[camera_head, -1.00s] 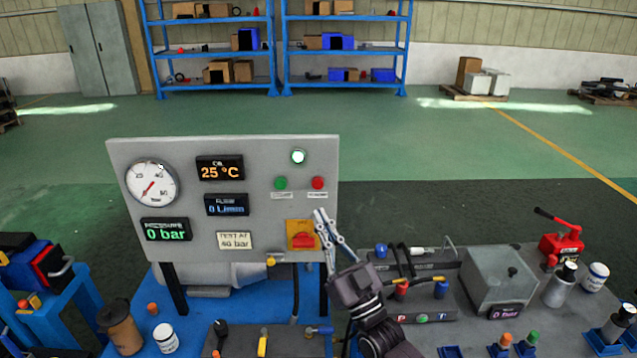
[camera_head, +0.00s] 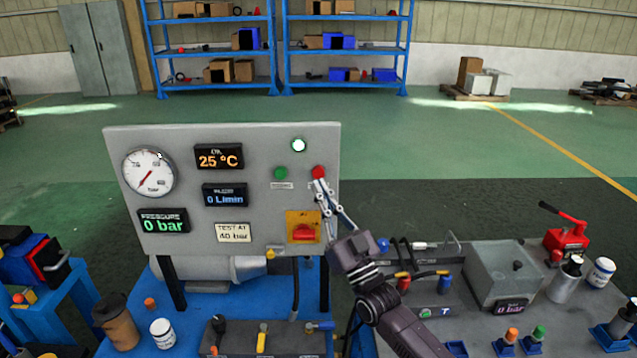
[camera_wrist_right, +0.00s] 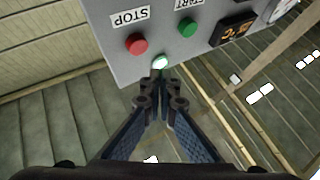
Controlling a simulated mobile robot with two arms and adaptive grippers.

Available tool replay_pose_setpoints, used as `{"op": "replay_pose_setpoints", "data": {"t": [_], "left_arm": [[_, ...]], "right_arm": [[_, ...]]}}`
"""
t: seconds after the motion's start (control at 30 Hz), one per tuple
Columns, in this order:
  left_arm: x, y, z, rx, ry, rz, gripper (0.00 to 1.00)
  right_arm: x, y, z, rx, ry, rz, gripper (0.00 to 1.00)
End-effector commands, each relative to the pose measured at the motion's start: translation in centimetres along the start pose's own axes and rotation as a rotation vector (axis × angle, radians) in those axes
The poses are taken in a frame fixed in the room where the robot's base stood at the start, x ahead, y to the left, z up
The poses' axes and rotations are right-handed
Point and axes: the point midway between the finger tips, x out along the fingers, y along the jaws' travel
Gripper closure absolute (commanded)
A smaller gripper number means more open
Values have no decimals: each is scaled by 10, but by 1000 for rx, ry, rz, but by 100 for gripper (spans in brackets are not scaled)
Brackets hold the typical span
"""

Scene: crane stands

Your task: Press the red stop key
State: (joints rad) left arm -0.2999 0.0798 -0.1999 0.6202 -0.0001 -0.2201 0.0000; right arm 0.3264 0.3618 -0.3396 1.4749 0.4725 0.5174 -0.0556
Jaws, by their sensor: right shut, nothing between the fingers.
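The red stop key (camera_head: 318,172) is a round button on the upright grey panel (camera_head: 215,260), right of the green start key (camera_head: 281,173) and below a lit white lamp (camera_head: 298,145). My right gripper (camera_head: 319,184) is shut and empty. In the head view its tips overlap the panel just below the red key and hide the label there. In the right wrist view the red key (camera_wrist_right: 136,44) by the STOP label stands clear of the fingertips (camera_wrist_right: 160,75), which appear close to the lamp (camera_wrist_right: 160,62). I see no contact with the key. My left gripper is out of view.
A yellow plate with a red rotary switch (camera_head: 303,232) sits on the panel below the keys. A grey box (camera_head: 500,270), a red hand lever unit (camera_head: 567,235) and hoses stand on the bench at right.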

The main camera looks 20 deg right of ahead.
Motion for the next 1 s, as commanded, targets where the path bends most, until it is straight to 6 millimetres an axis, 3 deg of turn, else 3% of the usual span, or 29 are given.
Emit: {"op": "replay_pose_setpoints", "data": {"t": [0.03, 0.23, 1.0], "left_arm": [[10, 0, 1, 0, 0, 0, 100], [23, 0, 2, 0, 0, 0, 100], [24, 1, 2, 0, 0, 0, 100]], "right_arm": [[2, 4, 7, -2, 3, 0, 100], [16, 12, 14, -1, 1, 0, 100], [20, 15, 15, -1, 0, 0, 100]]}}
